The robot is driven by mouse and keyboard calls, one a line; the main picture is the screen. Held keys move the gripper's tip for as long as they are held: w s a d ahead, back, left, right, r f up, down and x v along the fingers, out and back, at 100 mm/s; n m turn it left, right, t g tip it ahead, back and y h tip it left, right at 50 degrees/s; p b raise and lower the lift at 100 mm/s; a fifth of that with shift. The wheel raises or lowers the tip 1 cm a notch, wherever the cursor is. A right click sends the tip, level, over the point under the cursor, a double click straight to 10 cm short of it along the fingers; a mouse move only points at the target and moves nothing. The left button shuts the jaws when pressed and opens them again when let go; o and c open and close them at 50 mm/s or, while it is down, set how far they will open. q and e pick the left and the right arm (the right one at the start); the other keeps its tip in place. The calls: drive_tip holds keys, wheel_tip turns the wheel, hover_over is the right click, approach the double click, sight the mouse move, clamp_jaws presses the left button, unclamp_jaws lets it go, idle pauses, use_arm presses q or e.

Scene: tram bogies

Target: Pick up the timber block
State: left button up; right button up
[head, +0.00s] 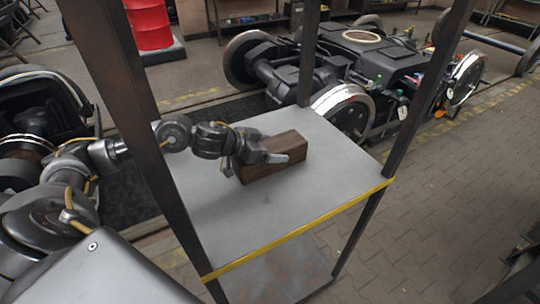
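The dark brown timber block (290,145) lies on the upper grey shelf (210,212) of a metal rack, towards the shelf's back. My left arm reaches in from the left between the rack's posts. My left gripper (268,158) is at the left part of the block. One grey finger shows across the block's top and near side, and the other finger is hidden. I cannot tell whether the fingers press on the wood. The block appears to rest on the shelf. My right gripper is out of view.
Dark upright posts (116,90) frame the shelf, and a yellow strip (300,232) edges its front. A lower shelf (275,270) is below. A tram bogie (365,65) stands behind, and a red drum (150,22) is at the back left. The shelf's front half is clear.

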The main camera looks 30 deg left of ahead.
sight(271, 146)
use_arm(q)
drive_tip(key=c, duration=1.2)
drive_tip(key=shift+w+r, duration=0.1)
drive_tip(key=shift+c, duration=0.6)
drive_tip(key=shift+r, duration=0.1)
drive_tip(key=shift+r, duration=0.55)
wheel_tip(271, 146, up, 2)
drive_tip(key=shift+d+r+p, duration=0.15)
drive_tip(key=shift+r+p, duration=0.1)
drive_tip(key=shift+p, duration=0.2)
drive_tip(key=s+d+r+p, duration=0.4)
drive_tip(key=d+r+p, duration=0.2)
drive_tip(key=d+r, duration=0.3)
drive_tip(key=d, duration=0.4)
